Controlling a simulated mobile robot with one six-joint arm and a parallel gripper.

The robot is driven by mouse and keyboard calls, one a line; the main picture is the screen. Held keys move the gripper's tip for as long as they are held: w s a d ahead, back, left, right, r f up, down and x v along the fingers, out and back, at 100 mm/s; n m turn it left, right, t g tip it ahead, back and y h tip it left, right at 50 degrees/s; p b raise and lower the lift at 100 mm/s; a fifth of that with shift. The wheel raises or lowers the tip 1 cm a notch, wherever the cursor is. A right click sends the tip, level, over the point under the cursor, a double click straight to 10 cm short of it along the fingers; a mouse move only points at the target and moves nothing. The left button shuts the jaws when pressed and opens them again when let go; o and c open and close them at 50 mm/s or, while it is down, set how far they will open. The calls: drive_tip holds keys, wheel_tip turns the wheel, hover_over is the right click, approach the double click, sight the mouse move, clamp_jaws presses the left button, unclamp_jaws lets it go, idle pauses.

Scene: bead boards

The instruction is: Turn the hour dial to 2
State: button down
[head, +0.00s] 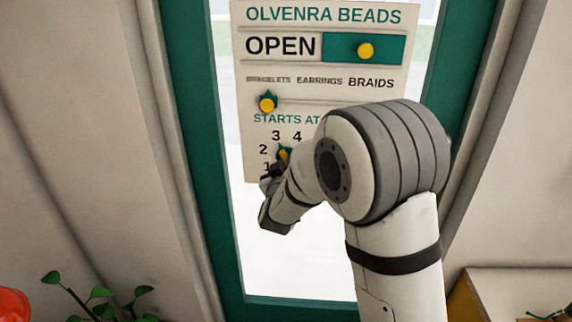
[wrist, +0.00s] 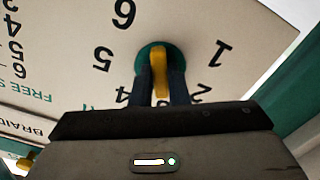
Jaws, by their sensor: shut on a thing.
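The hour dial is a green disc with a yellow grip bar, on a cream sign board (head: 395,70) under "STARTS AT". In the head view the dial (head: 284,153) is partly hidden by my gripper (head: 276,169), with 3 and 4 above it and 2 and 1 to its left. In the wrist view the dial (wrist: 144,57) sits among numbers seen upside down, and its yellow bar (wrist: 159,62) stands nearly upright. My gripper (wrist: 161,82) is shut on the bar, one dark finger on each side. The pointing end is hidden, so I cannot tell which number it marks.
Above the dial are a yellow-knobbed slider (head: 267,103) under the craft names and a slide with a yellow knob (head: 365,50) beside "OPEN". A green frame (head: 191,120) surrounds the window. A plant (head: 100,302) stands at lower left.

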drive_tip(key=shift+n, duration=4.6)
drive_tip(key=c, duration=1.4)
unclamp_jaws()
drive_tip(key=shift+s, duration=0.1)
drive_tip(key=s+b, duration=0.1)
drive_tip(key=s, duration=0.6)
drive_tip(key=shift+s, duration=0.3)
